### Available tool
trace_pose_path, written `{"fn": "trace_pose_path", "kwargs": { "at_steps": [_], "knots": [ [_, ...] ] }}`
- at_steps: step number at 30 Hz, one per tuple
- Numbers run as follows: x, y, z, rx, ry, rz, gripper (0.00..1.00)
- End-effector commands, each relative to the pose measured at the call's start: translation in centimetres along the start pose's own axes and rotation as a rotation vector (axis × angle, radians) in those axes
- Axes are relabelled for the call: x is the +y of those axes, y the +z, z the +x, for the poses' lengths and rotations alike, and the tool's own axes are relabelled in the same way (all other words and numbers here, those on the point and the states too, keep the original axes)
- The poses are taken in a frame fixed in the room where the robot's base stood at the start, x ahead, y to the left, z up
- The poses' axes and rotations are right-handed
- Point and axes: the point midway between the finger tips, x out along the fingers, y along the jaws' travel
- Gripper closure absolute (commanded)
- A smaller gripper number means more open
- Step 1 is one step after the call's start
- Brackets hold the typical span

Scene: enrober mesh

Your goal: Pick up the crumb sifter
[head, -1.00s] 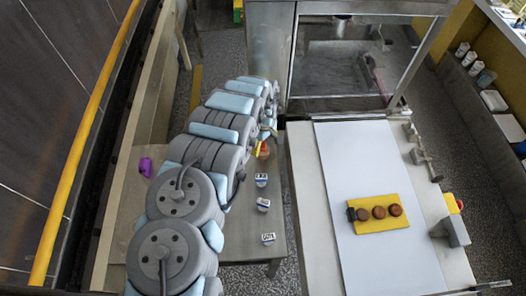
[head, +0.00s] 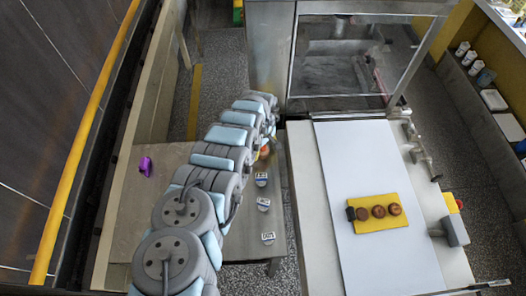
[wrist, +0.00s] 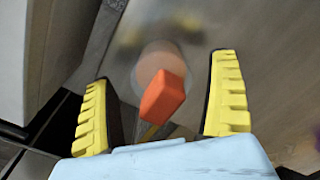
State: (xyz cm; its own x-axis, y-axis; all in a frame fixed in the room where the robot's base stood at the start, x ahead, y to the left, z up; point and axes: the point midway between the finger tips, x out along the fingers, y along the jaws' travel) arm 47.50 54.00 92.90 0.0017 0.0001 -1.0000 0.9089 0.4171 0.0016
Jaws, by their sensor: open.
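In the wrist view an orange-red block (wrist: 163,97) stands between the two yellow fingers of my gripper (wrist: 161,72). A blurred round pinkish shape (wrist: 160,63) lies just beyond it, and a thin yellow strip shows below it. This looks like the crumb sifter with its handle toward me, but I cannot be sure. My gripper is open, with a gap on both sides of the block. In the head view a bit of orange (head: 264,153) shows at the end of my arm, over the table's right edge; the arm hides most of it and the fingers.
Several small labelled tubs, one of them a white tub (head: 263,204), line the right edge of the grey table (head: 240,247). A purple object (head: 145,166) lies at its left. Across a gap, the white belt (head: 345,150) carries a yellow board (head: 383,226) with brown round pieces.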

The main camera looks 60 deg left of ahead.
Motion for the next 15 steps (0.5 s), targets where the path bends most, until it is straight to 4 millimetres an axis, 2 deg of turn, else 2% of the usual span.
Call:
{"fn": "trace_pose_path", "kwargs": {
  "at_steps": [6, 15],
  "knots": [
    [-0.14, 0.08, 1.12, -0.001, -0.003, 0.0, 0.1],
    [-0.13, 0.03, 1.19, 0.0, -0.003, 0.0, 0.1]
  ]
}}
